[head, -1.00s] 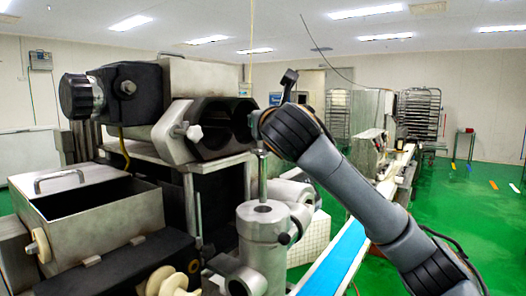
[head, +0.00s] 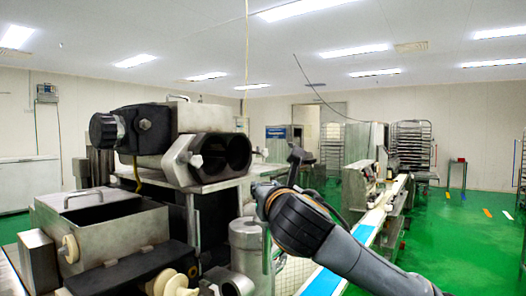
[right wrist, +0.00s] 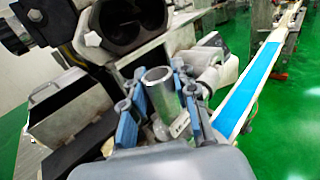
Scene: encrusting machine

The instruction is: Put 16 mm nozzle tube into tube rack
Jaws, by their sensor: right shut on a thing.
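A shiny metal tube (right wrist: 162,98) with an open round end stands between the blue-padded fingers of my right gripper (right wrist: 160,90) in the right wrist view. My right gripper is shut on it. In the head view my right wrist is in front of the encrusting machine (head: 185,150), beside its upright metal cylinder (head: 245,236). My dark wrist and arm hide most of the gripper there. The tube's bore size cannot be read. I cannot make out a tube rack in either view. My left gripper is not in view.
A blue conveyor belt (head: 325,283) runs back along the machine's right side. An open metal hopper (head: 110,235) and pale rollers (head: 175,284) are at the left. Racks (head: 412,145) stand at the back.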

